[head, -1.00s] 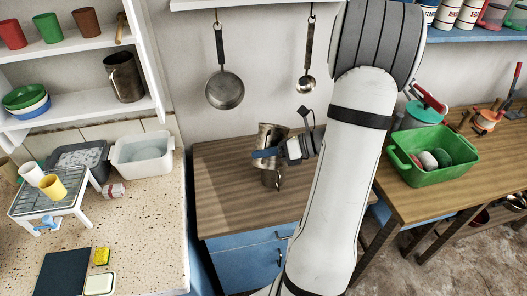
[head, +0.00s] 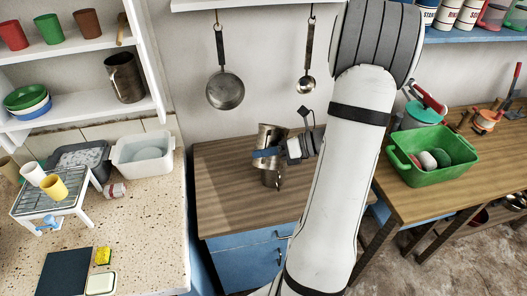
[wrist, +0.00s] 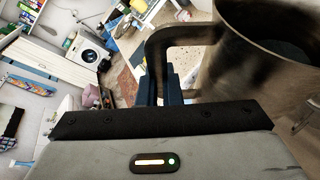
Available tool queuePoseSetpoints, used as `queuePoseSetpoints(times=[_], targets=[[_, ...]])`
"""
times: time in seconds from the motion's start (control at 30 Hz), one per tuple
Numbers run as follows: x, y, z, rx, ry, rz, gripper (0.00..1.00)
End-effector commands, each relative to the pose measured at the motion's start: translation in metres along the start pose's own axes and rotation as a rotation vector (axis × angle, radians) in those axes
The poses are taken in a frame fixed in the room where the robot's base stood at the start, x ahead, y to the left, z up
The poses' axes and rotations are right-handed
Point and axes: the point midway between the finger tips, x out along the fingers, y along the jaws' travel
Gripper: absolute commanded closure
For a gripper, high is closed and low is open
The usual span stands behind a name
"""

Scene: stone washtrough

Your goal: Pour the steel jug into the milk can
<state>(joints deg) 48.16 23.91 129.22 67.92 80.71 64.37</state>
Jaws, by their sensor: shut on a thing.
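The steel jug (head: 270,133) is a worn, dull metal vessel. It is held above the wooden counter, seen tilted in the head view. My gripper (head: 265,153) has blue fingers, shut on the jug's handle. In the wrist view the jug (wrist: 245,75) fills the right side, with its open rim at the top. The blue fingers (wrist: 167,90) close on the handle there. A metal vessel, seemingly the milk can (head: 269,179), stands on the counter just below the jug, largely hidden. I cannot see whether anything flows between them.
The wooden counter (head: 225,185) is otherwise clear around the vessels. A pan (head: 225,90) and a ladle (head: 306,85) hang on the wall behind. A second metal jug (head: 123,78) stands on the left shelf. A green basin (head: 435,170) is on the right table.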

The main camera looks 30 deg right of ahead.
Motion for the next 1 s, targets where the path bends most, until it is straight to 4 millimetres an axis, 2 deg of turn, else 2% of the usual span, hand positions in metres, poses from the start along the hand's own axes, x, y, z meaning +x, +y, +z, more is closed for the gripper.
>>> queuePoseSetpoints(times=[0.3,1.0], targets=[[-0.0027,0.0016,0.0069,0.047,-0.001,0.021,1.0],[-0.0026,0.0006,0.0065,0.061,-0.001,0.027,1.0]])
